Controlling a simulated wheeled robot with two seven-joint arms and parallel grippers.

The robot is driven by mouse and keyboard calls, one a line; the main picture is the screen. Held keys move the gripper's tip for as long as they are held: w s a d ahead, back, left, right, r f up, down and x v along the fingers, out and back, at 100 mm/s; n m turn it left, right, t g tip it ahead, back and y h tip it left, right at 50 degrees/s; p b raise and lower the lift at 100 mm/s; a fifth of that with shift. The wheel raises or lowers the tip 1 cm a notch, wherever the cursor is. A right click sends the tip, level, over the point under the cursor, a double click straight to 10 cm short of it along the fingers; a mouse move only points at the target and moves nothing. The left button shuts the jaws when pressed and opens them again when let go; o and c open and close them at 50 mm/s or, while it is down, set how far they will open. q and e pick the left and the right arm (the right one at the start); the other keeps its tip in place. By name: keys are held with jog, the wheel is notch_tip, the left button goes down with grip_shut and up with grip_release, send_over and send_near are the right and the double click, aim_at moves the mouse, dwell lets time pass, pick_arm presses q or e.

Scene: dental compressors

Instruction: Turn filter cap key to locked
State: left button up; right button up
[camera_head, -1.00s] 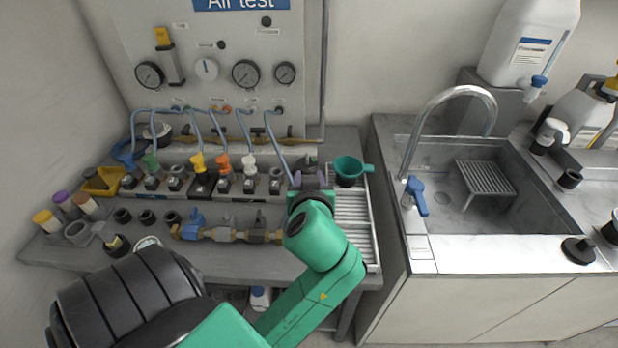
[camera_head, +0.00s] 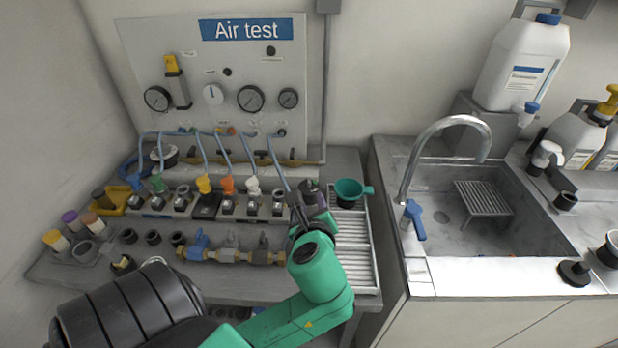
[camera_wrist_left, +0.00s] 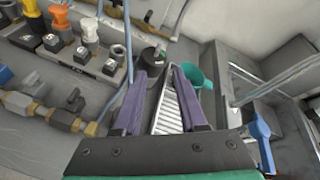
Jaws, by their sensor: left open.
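My left gripper (camera_head: 308,212) is over the right end of the bench, its jaws apart with nothing between them. In the left wrist view its two purple fingers (camera_wrist_left: 165,76) point toward a dark round canister with a black cap (camera_wrist_left: 150,54), just beyond the left finger. The same dark canister (camera_head: 310,187) shows behind the gripper in the head view, partly hidden. I cannot tell whether this cap is the filter cap, and no key position or lock mark is readable. My right gripper is not in view.
A green cup (camera_head: 348,190) stands on a ribbed drain rack (camera_head: 354,250) right of the gripper. Left are a row of coloured valves (camera_head: 228,185) with blue hoses and a brass valve line (camera_head: 230,254). A sink with a tall faucet (camera_head: 405,175) is farther right.

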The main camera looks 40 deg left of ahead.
pick_arm(q)
jog(key=m, duration=0.5)
send_near(309, 180)
jog(key=x, duration=0.8)
jog(key=shift+w+a+f, duration=0.1)
jog(key=shift+w+a, duration=0.15)
jog(key=shift+w, duration=0.05)
jog(key=shift+m, duration=0.3)
grip_shut()
